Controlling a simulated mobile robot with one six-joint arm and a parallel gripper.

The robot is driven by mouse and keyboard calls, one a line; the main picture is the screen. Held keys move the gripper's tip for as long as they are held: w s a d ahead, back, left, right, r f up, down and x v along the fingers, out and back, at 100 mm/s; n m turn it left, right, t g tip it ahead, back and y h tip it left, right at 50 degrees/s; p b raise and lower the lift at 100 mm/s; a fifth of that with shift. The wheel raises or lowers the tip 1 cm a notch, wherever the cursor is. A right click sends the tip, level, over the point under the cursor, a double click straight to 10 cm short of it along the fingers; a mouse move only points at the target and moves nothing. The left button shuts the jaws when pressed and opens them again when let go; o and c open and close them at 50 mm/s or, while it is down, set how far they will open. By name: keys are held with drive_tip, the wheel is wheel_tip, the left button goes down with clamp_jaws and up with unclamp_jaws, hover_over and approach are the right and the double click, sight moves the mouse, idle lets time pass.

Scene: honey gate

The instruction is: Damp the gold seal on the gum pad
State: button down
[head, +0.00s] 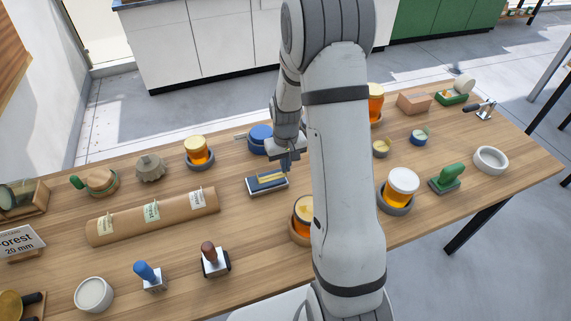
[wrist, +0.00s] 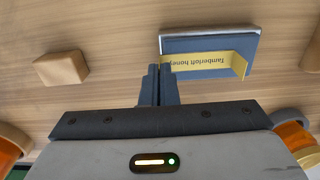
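The gold seal (wrist: 208,67) is a thin yellow strip printed "Tamberloft honey", bent at one end. It lies over the gum pad (wrist: 205,44), a dark slate-blue pad in a pale tray. In the head view the seal (head: 271,178) shows along the top of the pad (head: 268,188). My gripper (wrist: 160,72) has its dark fingers pressed close together at the strip's near end, which appears pinched between them. In the head view my gripper (head: 287,163) points down at the pad's right end. Whether the strip's whole underside touches the pad cannot be told.
A brown block (wrist: 62,68) sits left of the pad in the wrist view. A blue round tub (head: 261,139) stands behind the pad, and a honey jar (head: 303,210) stands in front, partly hidden by my arm. A kraft roll (head: 150,216) with tags lies to the left.

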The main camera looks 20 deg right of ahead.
wheel_tip(320, 180, up, 7)
drive_tip(key=p, duration=0.4)
idle(0.4)
